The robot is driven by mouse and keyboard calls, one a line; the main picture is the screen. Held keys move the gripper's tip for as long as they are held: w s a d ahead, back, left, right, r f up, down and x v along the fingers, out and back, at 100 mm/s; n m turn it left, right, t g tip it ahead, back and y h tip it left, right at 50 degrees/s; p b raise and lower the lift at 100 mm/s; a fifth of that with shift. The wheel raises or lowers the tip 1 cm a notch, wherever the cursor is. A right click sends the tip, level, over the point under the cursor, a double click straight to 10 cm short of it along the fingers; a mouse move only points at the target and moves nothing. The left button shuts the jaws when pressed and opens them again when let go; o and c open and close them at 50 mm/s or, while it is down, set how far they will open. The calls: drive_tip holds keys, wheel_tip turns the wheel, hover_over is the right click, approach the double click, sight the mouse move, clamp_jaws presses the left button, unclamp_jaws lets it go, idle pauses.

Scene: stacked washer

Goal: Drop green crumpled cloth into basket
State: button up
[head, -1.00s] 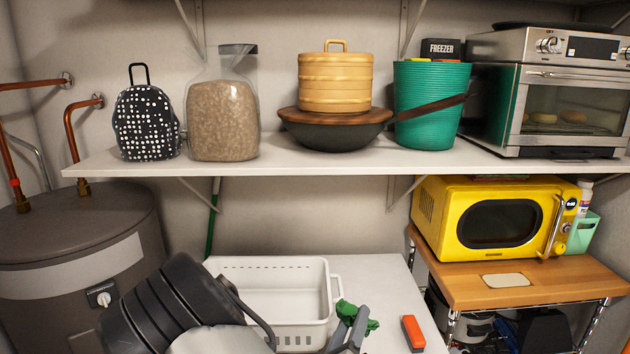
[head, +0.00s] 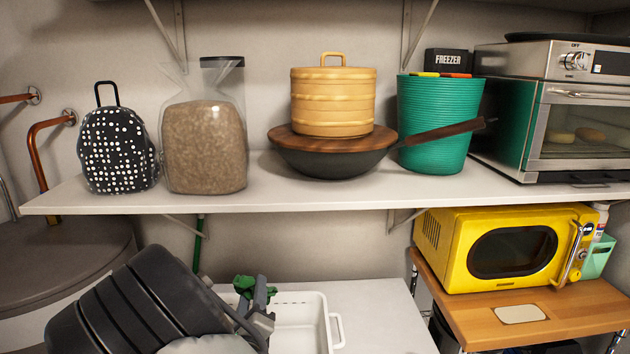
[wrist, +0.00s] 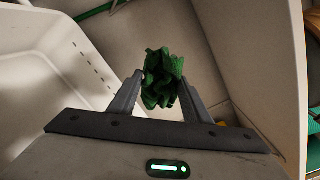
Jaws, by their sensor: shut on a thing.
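The green crumpled cloth (head: 244,284) is dark green and held in my gripper (head: 258,296), which is shut on it. In the wrist view the cloth (wrist: 163,76) bunches between the two fingertips. The white plastic basket (head: 302,312) stands on the white surface, partly hidden behind my arm. In the head view the cloth overlaps the basket's back left part. In the wrist view the basket (wrist: 55,65) lies to the left of the cloth, its interior empty where visible. I cannot tell whether the cloth is above the opening.
A white shelf (head: 330,192) runs above, carrying a bamboo steamer, a jar, a green bucket and an oven. A yellow microwave (head: 505,245) stands on a wooden rack at right. The white surface (head: 385,315) right of the basket is clear where seen.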

wheel_tip(320, 180, down, 3)
drive_tip(key=shift+f+b, duration=0.2)
drive_tip(key=shift+b, duration=0.9)
drive_tip(key=o, duration=1.2)
drive_tip(key=shift+c, duration=0.2)
drive_tip(key=s+d+b, duration=0.1)
drive_tip(key=s, duration=1.6)
drive_tip(key=shift+s+d+b, duration=0.15)
drive_tip(key=shift+d+b, duration=0.15)
